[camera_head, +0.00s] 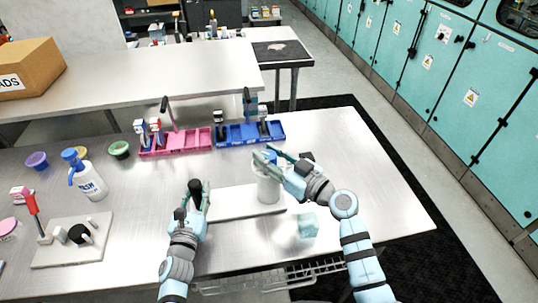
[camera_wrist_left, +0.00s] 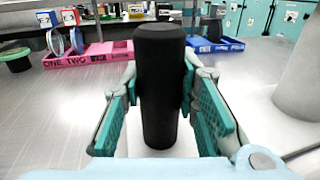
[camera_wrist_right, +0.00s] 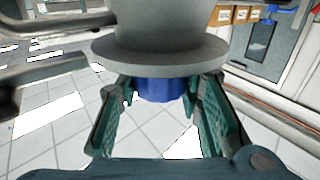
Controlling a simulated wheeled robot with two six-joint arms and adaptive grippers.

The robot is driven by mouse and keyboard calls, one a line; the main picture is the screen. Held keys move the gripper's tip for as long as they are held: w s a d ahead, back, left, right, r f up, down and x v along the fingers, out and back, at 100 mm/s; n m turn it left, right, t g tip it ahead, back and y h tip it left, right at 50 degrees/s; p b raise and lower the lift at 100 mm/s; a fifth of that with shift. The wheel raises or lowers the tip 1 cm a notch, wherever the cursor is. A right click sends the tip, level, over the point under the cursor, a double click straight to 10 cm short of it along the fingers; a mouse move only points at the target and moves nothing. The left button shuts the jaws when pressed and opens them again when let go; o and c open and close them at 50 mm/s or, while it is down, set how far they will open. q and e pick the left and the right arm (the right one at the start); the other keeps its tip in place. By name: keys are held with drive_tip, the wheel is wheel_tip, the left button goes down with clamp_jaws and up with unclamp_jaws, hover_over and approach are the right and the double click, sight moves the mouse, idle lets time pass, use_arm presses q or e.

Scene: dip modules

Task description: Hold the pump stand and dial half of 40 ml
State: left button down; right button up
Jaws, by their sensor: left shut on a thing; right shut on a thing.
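The pump stand is a flat white base plate (camera_head: 235,204) with a black upright post (camera_wrist_left: 160,88) and a white cylinder (camera_head: 268,188). My left gripper (camera_head: 194,200) is shut around the post, with a finger on each side in the left wrist view. A blue dial (camera_wrist_right: 160,89) sits at the cylinder's end, beside a wide pale flange (camera_wrist_right: 160,55). My right gripper (camera_head: 271,155) is shut on the dial, with a finger on each side. No scale marks can be read on the dial.
A pale teal cube (camera_head: 308,226) lies to the right of the stand. A pink rack (camera_head: 176,143) and a blue rack (camera_head: 249,133) stand behind. A wash bottle (camera_head: 91,180) and another white base (camera_head: 72,247) with a black knob are at left. The right tabletop is clear.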

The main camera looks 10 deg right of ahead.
drive_tip(key=shift+s+m+t+h, duration=0.1)
drive_tip(key=shift+m+t+h, duration=0.55)
drive_tip(key=shift+h, duration=0.25)
drive_tip(key=o, duration=1.2)
drive_tip(key=v, duration=1.2)
